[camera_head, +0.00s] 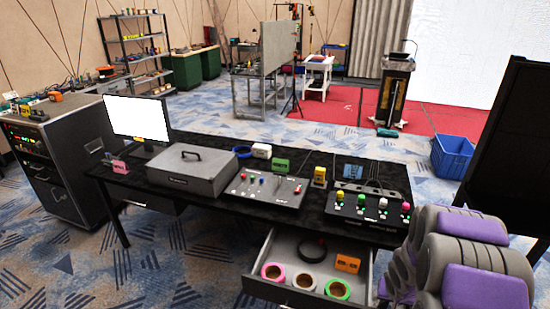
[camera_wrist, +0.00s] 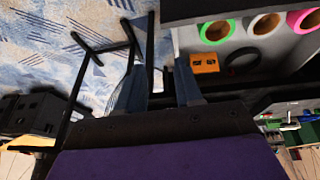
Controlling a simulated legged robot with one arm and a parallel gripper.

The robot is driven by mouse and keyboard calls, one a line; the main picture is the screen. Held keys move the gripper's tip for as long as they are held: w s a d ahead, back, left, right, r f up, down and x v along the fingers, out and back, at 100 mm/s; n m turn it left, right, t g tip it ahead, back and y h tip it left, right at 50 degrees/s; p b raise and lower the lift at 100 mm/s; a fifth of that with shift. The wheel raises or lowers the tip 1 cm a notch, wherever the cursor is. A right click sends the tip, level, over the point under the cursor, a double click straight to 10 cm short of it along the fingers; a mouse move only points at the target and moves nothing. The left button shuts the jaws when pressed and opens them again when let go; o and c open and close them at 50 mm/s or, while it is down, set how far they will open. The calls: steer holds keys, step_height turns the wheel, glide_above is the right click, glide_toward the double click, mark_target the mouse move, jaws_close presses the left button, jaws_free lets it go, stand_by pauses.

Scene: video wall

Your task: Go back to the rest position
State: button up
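My gripper (camera_wrist: 160,80) shows in the wrist view with its two blue-grey fingers apart and nothing between them. The wrist picture is upside down. The gripper is beside the open desk drawer (camera_wrist: 188,40), with a dark desk leg and blue carpet behind the fingers. In the head view my grey and purple arm stands at the lower right, folded close to the camera, and the fingers are hidden there.
The open drawer (camera_head: 262,288) holds pink, white and green tape rolls, a black ring and an orange cassette (camera_head: 347,263). The black desk (camera_head: 130,183) carries a monitor (camera_head: 137,117), a grey case (camera_head: 185,172) and control panels. A blue crate (camera_head: 452,156) stands behind, right.

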steer(key=s+a+r+n+g, duration=0.1)
steer(key=s+a+r+g, duration=0.1)
steer(key=s+a+r, duration=0.45)
steer(key=s+a+r+g, duration=0.1)
steer(key=s+a+r, duration=0.2)
steer(key=s+r, duration=0.5)
steer(key=s+a+r+n+g+y, duration=0.1)
steer(key=s+a+r, duration=0.3)
steer(key=s, duration=0.4)
steer(key=s+a+r+n+g+y, duration=0.1)
steer(key=s+a+r, duration=0.3)
steer(key=s+a, duration=0.3)
steer(key=shift+s+r+n+g, duration=0.2)
steer(key=shift+s+n+g, duration=0.15)
steer(key=shift+s, duration=0.75)
